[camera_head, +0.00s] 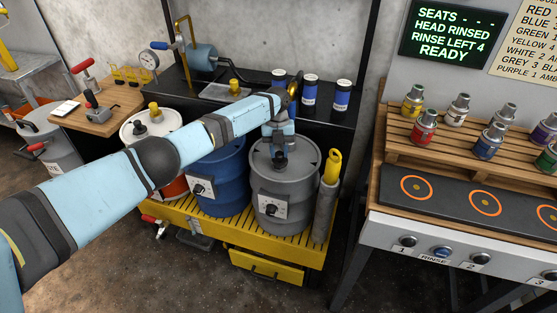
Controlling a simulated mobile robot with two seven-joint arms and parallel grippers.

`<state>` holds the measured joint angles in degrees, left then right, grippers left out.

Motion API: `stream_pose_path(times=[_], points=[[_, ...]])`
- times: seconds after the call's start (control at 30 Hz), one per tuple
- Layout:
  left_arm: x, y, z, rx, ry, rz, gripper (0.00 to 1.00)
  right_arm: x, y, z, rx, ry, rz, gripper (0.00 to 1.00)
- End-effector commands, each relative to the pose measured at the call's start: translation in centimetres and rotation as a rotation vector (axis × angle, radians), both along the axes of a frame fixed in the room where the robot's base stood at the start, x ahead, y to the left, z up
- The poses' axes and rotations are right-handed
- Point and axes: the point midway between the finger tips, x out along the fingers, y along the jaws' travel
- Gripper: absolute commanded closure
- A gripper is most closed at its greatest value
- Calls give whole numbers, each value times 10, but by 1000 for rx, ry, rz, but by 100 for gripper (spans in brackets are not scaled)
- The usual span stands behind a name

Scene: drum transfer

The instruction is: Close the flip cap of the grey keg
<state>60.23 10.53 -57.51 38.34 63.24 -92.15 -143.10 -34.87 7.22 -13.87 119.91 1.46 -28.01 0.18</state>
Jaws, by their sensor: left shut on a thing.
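The grey keg (270,190) stands upright on the yellow slatted platform, right of the blue drum. It has a white plate with a black dial on its front. My left arm reaches across from the left, and my left gripper (280,160) points down at the top of the grey keg. Its fingers are shut on a small dark part at the keg's lid, where the flip cap sits. The gripper mostly hides the cap, so its angle cannot be told. My right gripper is not in view.
A blue drum (222,184) stands close left of the grey keg. A grey cylinder with a yellow handle (326,200) stands close on its right. Behind are a dark shelf with blue-labelled canisters (310,92) and a blue pump (202,57). A rinse bench (450,240) stands at right.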

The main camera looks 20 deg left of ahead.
Motion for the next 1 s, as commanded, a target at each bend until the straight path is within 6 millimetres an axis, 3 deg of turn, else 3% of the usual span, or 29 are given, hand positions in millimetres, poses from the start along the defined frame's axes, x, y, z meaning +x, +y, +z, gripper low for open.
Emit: stream_pose_path(times=[0.57,0.6,0.7,1.0], points=[[1,0,-3,4,35,1,93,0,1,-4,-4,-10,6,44],[1,0,-3,4,35,1,67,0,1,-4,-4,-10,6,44],[1,0,-3,4,34,1,44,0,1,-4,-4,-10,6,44],[2,0,0,2,33,1,44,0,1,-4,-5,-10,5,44]])
